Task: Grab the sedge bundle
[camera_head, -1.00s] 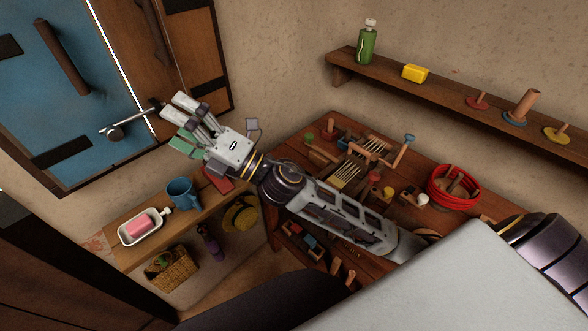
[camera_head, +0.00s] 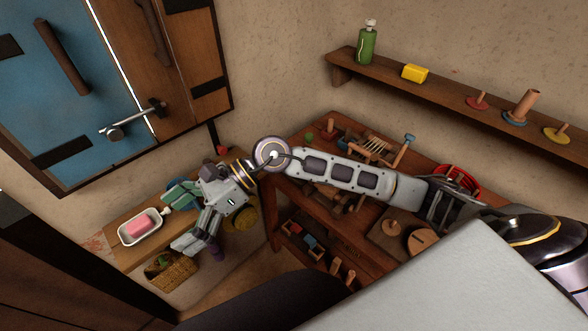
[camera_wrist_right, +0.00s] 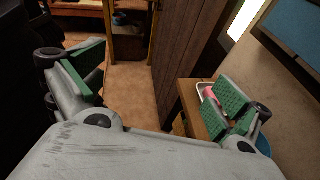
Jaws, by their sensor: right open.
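I cannot make out a sedge bundle for certain in either view. My right gripper (camera_head: 178,220) is open and empty, reaching over the low wooden bench at the left. One finger is above the bench beside the soap tray and the other is out past its front edge. A yellow round woven-looking thing (camera_head: 246,218) under the bench is partly hidden behind the gripper. My left gripper is not in view.
The bench (camera_head: 118,255) holds a white tray (camera_head: 127,237) with pink soap (camera_head: 138,226). A wicker basket (camera_head: 172,272) stands below. A cluttered table (camera_head: 335,243) lies under my right forearm. A blue door (camera_head: 75,80) with a lever handle is behind.

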